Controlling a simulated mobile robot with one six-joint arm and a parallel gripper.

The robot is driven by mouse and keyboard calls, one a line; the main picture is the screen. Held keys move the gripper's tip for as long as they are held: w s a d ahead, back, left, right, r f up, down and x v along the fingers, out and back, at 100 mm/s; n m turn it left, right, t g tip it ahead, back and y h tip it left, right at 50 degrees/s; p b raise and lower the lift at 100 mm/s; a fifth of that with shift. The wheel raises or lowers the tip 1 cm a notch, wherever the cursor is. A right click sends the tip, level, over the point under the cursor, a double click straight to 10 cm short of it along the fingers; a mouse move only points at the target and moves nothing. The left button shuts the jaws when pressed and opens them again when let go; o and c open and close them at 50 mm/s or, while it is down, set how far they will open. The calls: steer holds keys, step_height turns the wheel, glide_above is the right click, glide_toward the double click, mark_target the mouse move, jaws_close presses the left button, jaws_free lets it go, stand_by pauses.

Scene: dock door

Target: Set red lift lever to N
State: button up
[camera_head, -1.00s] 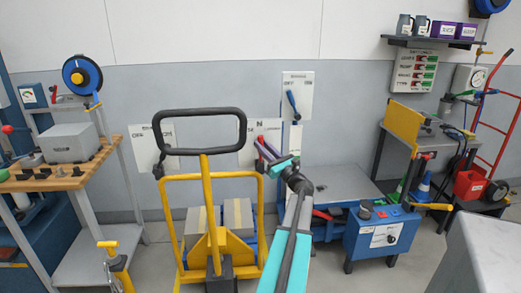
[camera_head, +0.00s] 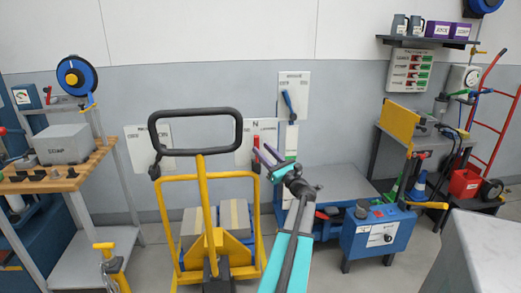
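The red lift lever (camera_head: 256,161) is on a white wall panel (camera_head: 244,135) marked N, behind the pallet jack handle. The lever's upper part is visible beside the panel's right side; its exact setting is hard to read. I cannot tell whether a finger touches the lever.
A blue lever (camera_head: 289,102) is on a panel up and right. A yellow pallet jack with a black handle loop (camera_head: 195,111) stands left of my arm, before the wall. A grey lift table (camera_head: 335,182) with a blue control box (camera_head: 375,233) is at the right. A wooden bench (camera_head: 50,180) is left.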

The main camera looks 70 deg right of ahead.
steer(key=v, duration=1.1)
steer(key=shift+b, duration=0.4)
steer(key=shift+s, duration=0.2)
